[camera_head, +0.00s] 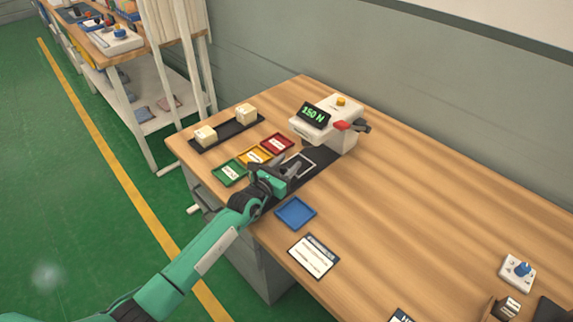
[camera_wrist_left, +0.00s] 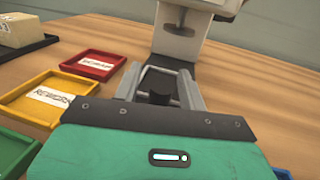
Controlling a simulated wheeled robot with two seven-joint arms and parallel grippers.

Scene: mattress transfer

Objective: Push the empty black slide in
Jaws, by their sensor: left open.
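The black slide (camera_head: 322,158) is a flat dark strip at the foot of a white press-like machine (camera_head: 325,130) with a green "150 N" display. A pale square outline is on the slide, and I see no part lying on it. My left gripper (camera_head: 290,172) is over the slide's near section, fingers toward the machine, and hides part of it. In the left wrist view the fingers (camera_wrist_left: 160,75) are apart, with a dark block-like piece (camera_wrist_left: 155,97) between them. I cannot tell whether they touch it. My right gripper is not in view.
Green (camera_head: 228,173), yellow (camera_head: 256,156) and red (camera_head: 277,143) trays lie left of the slide. Behind them a black rack (camera_head: 225,131) holds two pale boxes. A blue tray (camera_head: 295,212) and a printed card (camera_head: 313,257) lie nearer. The table's right middle is clear.

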